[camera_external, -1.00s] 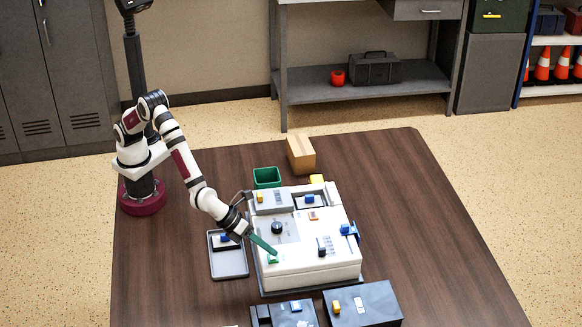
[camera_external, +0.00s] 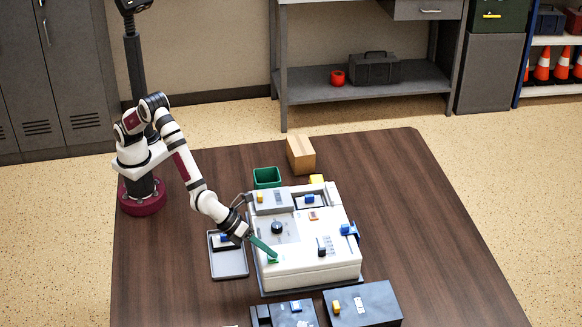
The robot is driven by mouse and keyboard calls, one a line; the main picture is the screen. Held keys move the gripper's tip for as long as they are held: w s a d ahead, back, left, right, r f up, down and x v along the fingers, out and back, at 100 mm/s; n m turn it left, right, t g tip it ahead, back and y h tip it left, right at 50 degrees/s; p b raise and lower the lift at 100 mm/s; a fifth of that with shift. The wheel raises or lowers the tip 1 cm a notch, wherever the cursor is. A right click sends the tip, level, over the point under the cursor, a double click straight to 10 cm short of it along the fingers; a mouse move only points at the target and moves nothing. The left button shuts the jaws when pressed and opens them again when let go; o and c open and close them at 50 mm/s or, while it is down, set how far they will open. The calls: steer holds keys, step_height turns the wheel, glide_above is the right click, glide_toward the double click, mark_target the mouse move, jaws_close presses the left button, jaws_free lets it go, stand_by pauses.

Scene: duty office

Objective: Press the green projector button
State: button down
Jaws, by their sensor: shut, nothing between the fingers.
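The white projector (camera_external: 312,268) stands on the dark wooden table, with several coloured controls on its top. The green button (camera_external: 272,261) is near the front left corner of that top. My gripper (camera_external: 274,255) has long green fingers, shut and empty, pointing down and to the right. Its tips are at the green button and partly cover it. I cannot tell for sure whether they touch it or how far it is pressed. A black round knob (camera_external: 277,228) sits on the top behind the fingertips.
A grey tray (camera_external: 230,265) with a blue-topped item lies left of the projector. A green bin (camera_external: 267,177) and a cardboard box (camera_external: 301,155) stand behind. Dark boxes with switches (camera_external: 375,302) lie in front. The table's right side is clear.

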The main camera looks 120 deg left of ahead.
mark_target(267, 261)
stand_by(0.4)
steer(key=shift+r, duration=3.45)
